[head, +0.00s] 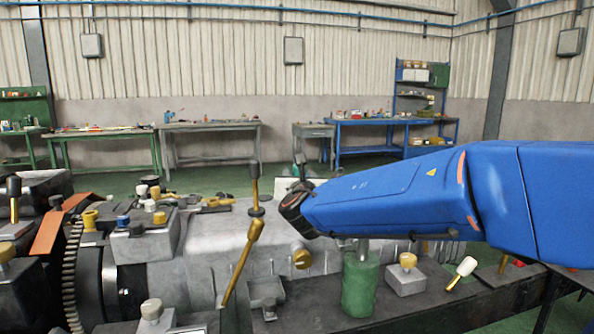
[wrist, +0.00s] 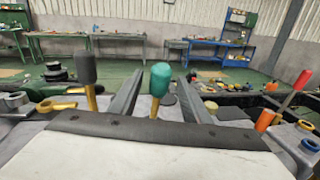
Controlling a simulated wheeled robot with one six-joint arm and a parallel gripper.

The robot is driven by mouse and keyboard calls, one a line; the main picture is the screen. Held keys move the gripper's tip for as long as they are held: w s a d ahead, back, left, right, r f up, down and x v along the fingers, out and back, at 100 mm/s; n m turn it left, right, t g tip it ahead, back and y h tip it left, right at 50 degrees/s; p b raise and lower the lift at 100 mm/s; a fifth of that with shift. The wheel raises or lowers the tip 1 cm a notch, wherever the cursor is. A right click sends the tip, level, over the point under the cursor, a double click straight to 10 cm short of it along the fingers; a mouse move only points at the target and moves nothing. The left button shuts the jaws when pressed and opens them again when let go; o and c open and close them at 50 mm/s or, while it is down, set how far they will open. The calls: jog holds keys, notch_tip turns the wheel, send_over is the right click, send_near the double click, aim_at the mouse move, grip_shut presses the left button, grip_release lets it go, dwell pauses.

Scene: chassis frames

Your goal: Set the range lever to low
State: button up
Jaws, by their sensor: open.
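My gripper (wrist: 164,76) is open in the wrist view, its two dark fingers pointing forward. A lever with a teal knob (wrist: 160,78) and a gold stem stands upright in the gap between them, in the picture; whether it touches a finger I cannot tell. A lever with a black knob (wrist: 86,68) stands left of the left finger; it also shows in the head view (head: 254,171). No label tells which is the range lever. In the head view my arm reaches in from the right, and my fingers cannot be made out.
The grey machine housing (head: 195,255) fills the lower left of the head view. A long gold lever (head: 243,262) leans in front of it. A green cylinder (head: 360,285) and a white-knobbed lever (head: 463,272) stand to the right. A red-handled lever (wrist: 296,88) tilts at right in the wrist view.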

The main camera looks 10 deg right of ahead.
jog(key=shift+w+d, duration=0.2)
jog(key=shift+w, duration=0.8)
jog(key=shift+w+d, duration=0.2)
jog(key=shift+w, duration=0.8)
jog(key=shift+w+d, duration=0.2)
jog(key=shift+w, duration=0.8)
jog(key=shift+c, duration=0.3)
grip_shut()
